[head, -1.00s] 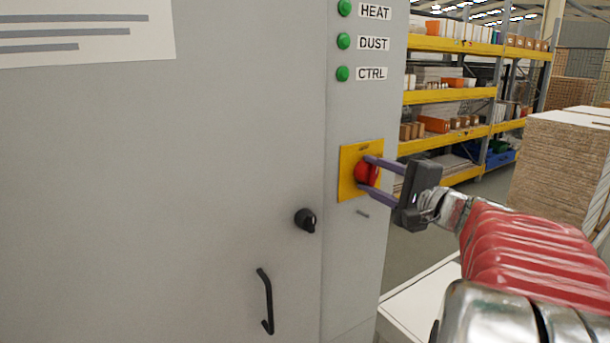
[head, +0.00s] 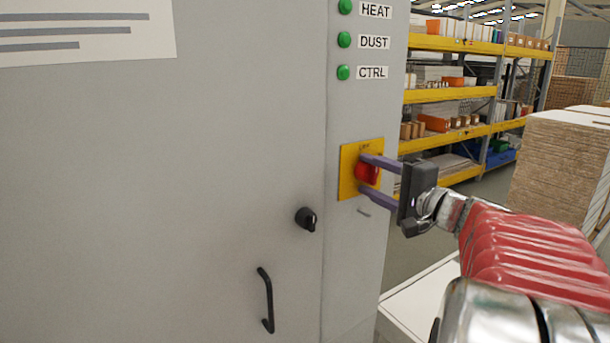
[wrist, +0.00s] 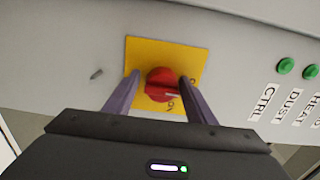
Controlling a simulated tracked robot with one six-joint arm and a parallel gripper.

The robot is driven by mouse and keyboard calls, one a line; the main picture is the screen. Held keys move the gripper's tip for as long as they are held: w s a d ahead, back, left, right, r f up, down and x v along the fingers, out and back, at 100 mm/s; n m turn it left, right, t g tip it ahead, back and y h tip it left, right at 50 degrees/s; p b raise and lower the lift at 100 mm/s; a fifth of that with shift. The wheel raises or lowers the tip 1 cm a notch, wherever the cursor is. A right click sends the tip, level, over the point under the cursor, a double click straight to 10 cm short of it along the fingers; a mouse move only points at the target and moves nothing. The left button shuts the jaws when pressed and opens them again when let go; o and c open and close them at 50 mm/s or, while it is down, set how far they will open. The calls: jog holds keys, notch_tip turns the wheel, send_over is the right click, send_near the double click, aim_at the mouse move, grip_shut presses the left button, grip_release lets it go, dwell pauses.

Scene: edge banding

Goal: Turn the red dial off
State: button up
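The red dial (head: 367,173) sits on a yellow plate (head: 348,180) on the grey cabinet. In the wrist view the dial (wrist: 160,84) has a white mark pointing to the right, with partly hidden dark lettering beside it on the plate. My gripper (head: 361,174) is at the dial, one finger above it and one below. In the wrist view the fingers (wrist: 160,78) stand on either side of the dial, spread apart. The right finger is very close to the dial; I cannot tell if it touches. A gap shows on the left.
Green lamps (head: 344,40) labelled HEAT, DUST and CTRL are above the plate. A black knob (head: 306,219) and a black handle (head: 266,300) are on the cabinet door at left. Shelving (head: 450,95) and stacked boards (head: 560,165) stand behind at right.

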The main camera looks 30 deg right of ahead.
jog(key=shift+o, duration=0.9)
jog(key=shift+r, duration=0.1)
jog(key=shift+s, duration=0.1)
jog(key=shift+s+d, duration=0.15)
jog(key=shift+s, duration=0.3)
jog(key=s, duration=1.2)
jog(key=shift+s, duration=0.4)
